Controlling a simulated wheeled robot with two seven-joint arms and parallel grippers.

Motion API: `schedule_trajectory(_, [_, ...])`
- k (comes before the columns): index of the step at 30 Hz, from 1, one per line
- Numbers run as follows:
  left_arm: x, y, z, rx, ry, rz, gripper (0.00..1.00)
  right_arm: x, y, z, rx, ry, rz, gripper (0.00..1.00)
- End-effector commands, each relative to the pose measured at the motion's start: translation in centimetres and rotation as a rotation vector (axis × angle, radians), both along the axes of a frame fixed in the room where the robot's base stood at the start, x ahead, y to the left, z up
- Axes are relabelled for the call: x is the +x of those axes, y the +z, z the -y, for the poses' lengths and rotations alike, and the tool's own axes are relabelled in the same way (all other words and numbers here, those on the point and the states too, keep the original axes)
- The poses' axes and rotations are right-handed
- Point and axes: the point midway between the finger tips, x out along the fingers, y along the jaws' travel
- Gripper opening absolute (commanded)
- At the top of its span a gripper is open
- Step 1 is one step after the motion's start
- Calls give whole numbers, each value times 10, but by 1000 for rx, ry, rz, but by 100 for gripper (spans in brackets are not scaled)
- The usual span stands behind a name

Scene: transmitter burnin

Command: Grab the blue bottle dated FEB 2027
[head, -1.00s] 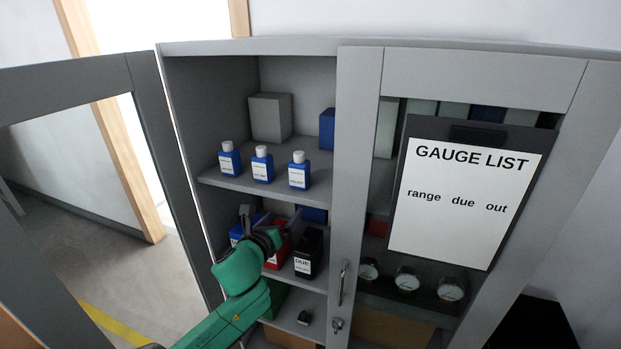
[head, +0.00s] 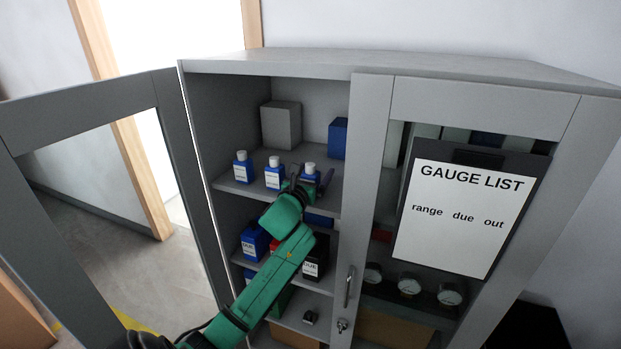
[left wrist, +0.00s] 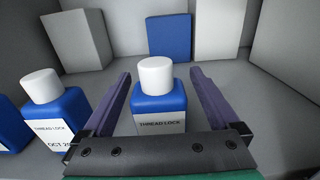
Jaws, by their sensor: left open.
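Three blue bottles with white caps stand upright on the cabinet's upper shelf: a left one (head: 242,170), a middle one (head: 274,176) and a right one (head: 309,169). My left gripper (head: 313,181) is open at the right bottle. In the left wrist view that bottle (left wrist: 160,100) stands between the two purple fingers (left wrist: 160,78), with gaps on both sides. Its label reads THREAD LOCK; the date is hidden behind the gripper body. The bottle to its left (left wrist: 58,110) reads THREAD LOCK and OCT 20, the rest cut off. The left bottle's date is unreadable. My right gripper is not in view.
A grey box (head: 281,125) and a blue box (head: 338,138) stand behind the bottles. The left door (head: 178,160) is open. The right door (head: 368,170), with a GAUGE LIST sheet (head: 462,215), is closed. Blue, red and black containers fill the shelf below.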

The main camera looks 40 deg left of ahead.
Motion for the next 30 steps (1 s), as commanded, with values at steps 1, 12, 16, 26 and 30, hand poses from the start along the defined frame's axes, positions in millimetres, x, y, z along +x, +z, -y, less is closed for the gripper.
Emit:
schedule_trajectory(1, [3, 0, -1, -2, 0, -2, 95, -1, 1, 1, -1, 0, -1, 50])
schedule_trajectory(12, [3, -1, -1, 0, -1, -1, 22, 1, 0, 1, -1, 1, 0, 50])
schedule_trajectory(16, [3, -1, -1, 0, -1, 0, 2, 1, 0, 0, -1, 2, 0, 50])
schedule_trajectory(26, [3, 16, -1, 4, -1, 3, 2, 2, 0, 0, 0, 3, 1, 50])
schedule_trajectory(30, [2, 58, -1, 14, -2, 6, 2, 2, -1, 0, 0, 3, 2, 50])
